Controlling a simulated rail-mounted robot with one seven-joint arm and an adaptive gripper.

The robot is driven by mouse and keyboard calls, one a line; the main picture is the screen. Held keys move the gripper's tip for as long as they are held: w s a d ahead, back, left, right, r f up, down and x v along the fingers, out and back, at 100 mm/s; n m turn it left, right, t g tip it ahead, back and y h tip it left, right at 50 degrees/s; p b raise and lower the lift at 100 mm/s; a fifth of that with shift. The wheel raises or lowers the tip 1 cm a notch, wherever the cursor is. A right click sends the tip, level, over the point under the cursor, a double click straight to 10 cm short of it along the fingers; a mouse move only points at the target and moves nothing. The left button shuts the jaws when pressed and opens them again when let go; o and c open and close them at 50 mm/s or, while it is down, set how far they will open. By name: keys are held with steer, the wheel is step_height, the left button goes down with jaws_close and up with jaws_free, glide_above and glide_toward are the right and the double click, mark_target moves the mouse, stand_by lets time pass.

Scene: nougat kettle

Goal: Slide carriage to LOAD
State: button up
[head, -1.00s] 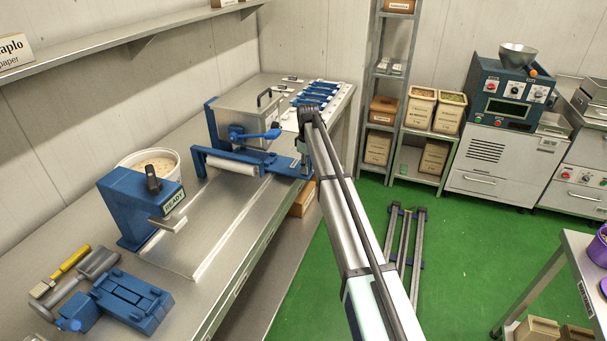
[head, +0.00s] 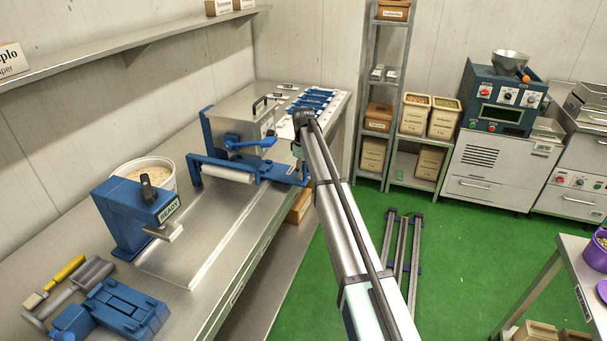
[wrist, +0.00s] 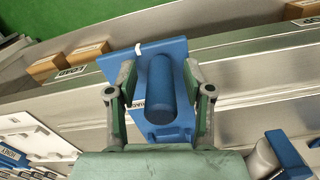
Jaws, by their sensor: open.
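The blue carriage (head: 262,176) with a white roller (head: 228,174) lies across the steel bench, in front of the steel box. My gripper (head: 298,158) is at the carriage's right end in the head view, its fingers partly hidden by my arm. In the wrist view, a blue cylindrical handle (wrist: 160,88) on a blue plate lies between the two fingers of my gripper (wrist: 160,72). The fingers are open, one on each side; I cannot tell whether they touch the handle. A label that seems to read LOAD (wrist: 70,71) is on the bench's front edge.
A blue block marked READY (head: 130,212) and a white tub (head: 165,168) stand on the bench at left. Tools and a blue fixture (head: 122,308) lie at its near end. A shelf (head: 130,50) runs above. Green floor (head: 455,250) is open at right.

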step_height(320, 180, up, 11)
steer(key=shift+f, duration=0.1)
stand_by(0.3)
